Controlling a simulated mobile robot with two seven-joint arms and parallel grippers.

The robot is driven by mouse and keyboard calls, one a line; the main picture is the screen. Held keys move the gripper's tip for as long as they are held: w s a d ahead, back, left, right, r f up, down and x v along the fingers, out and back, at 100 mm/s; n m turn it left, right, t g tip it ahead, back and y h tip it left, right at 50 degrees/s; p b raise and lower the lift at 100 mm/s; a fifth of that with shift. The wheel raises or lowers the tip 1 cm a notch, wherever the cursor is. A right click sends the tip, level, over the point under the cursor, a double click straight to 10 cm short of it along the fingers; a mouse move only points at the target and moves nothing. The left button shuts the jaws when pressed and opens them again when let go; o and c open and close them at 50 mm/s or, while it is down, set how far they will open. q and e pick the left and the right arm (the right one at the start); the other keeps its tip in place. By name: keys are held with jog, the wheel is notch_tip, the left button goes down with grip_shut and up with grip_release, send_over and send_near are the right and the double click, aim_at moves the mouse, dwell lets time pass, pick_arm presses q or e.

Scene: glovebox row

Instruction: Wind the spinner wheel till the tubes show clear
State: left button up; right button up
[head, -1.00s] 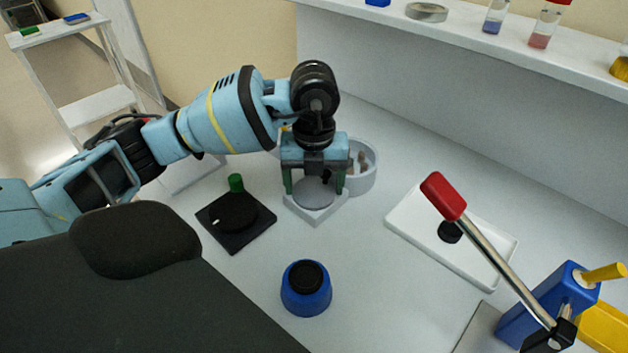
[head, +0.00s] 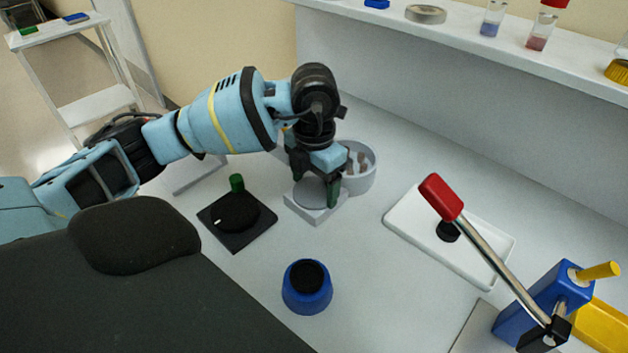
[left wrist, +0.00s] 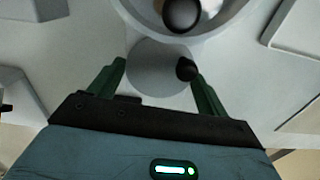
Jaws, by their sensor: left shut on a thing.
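The spinner wheel (head: 309,190) is a grey disc on a pale square base (head: 318,216), with a round pale bowl (head: 372,178) behind it. Brownish tubes (head: 361,160) stand in the bowl, partly hidden by my gripper. My left gripper (head: 317,184) points down over the wheel, its green fingers on either side of the rim. My right gripper is out of view.
A blue pot (head: 307,292) stands in front. A white tray (head: 480,262), a red-handled lever (head: 442,197) and a blue block (head: 545,305) are right. Vials (head: 543,30) stand on the shelf.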

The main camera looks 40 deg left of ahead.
aim_at(314, 191)
pick_arm(q)
jog(key=m, duration=0.3)
jog(key=shift+m, duration=0.3)
jog(key=shift+m+b, duration=0.35)
jog(key=shift+m, duration=1.55)
jog(key=o, duration=1)
notch_tip(314, 191, up, 8)
jog(key=shift+f, duration=0.1)
jog(key=shift+c, duration=0.5)
